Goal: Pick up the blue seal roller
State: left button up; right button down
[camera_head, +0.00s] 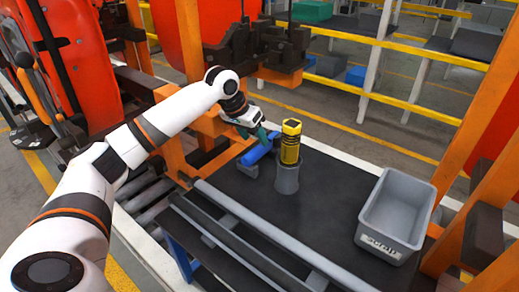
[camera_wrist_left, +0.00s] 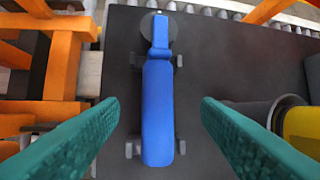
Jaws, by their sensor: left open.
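The blue seal roller (camera_head: 258,153) lies on the dark table top (camera_head: 330,205), resting on small grey supports. In the left wrist view the blue roller (camera_wrist_left: 158,112) runs lengthwise down the middle, with a grey round end at the top. My left gripper (camera_head: 262,136) is over it; in the wrist view its green fingers (camera_wrist_left: 160,130) are open, one on each side of the roller and apart from it. Nothing is held. Part of the roller is hidden by the gripper in the head view. My right gripper is not in view.
A yellow and black cylinder (camera_head: 291,142) stands upright in a grey holder (camera_head: 287,180) close to the right of the roller. A grey bin marked scrap (camera_head: 371,241) stands at the table's right. Orange posts (camera_head: 487,120) flank the table. The table's middle is clear.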

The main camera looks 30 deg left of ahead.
aim_at(257, 147)
pick_arm(q)
jog(key=shift+w+f, duration=0.1)
jog(key=shift+f, duration=0.25)
jog(key=x, duration=0.1)
jog(key=p+x, duration=0.1)
jog(key=x, duration=0.1)
jog(key=shift+f, duration=0.35)
jog(key=shift+w+f, duration=0.1)
jog(key=shift+f, duration=0.4)
jog(key=shift+r, duration=0.1)
jog(key=c, duration=1.2)
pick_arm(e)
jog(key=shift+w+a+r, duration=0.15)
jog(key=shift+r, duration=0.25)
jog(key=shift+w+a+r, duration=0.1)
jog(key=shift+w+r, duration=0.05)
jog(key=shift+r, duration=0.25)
